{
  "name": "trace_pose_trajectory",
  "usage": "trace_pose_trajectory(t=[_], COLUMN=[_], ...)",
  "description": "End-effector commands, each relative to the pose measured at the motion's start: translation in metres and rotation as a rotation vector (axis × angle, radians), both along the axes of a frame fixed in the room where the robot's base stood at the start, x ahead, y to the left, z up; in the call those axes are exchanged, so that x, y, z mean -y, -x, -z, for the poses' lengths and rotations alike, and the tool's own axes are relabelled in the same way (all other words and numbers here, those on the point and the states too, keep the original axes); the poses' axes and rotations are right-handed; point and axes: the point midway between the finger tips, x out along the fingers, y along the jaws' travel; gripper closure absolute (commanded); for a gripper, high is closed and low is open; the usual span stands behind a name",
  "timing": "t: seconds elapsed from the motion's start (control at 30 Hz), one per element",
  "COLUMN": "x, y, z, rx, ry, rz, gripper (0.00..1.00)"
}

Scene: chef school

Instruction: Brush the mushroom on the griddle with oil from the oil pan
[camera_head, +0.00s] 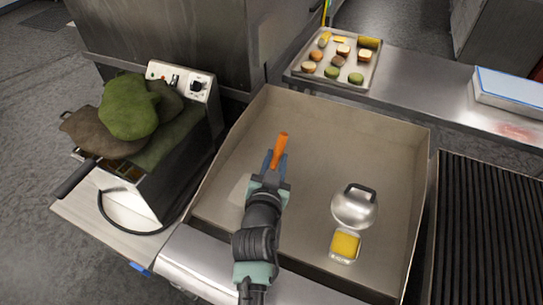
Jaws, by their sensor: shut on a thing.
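My gripper (274,164) is shut on an orange-handled tool (281,148), seemingly the brush, above the left-middle of the griddle. Its handle points up and away; its bristles cannot be made out. The griddle (300,120) is a wide grey plate with raised walls. The oil pan (345,246), a small container of yellow oil, stands on its front right part, to the right of my arm. A pale flat shape (240,189) shows left of my gripper; I cannot tell what it is. I cannot make out a mushroom on the griddle; my arm hides part of the surface.
A metal dome with a dark handle (354,208) sits behind the oil pan. A tray (292,73) of food pieces stands on the back counter. A fryer (184,150) with green and brown cloth-like items is left, a ribbed grill (490,230) right. The griddle's back is clear.

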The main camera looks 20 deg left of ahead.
Motion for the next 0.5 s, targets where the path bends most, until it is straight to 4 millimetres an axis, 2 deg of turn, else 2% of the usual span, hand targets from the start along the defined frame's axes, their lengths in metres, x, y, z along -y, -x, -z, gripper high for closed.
trace_pose_trajectory(t=[0.5], x=[-0.0003], y=[0.0], z=[0.0066], rx=[0.001], ry=[0.0], rz=[-0.001], gripper=[1.0])
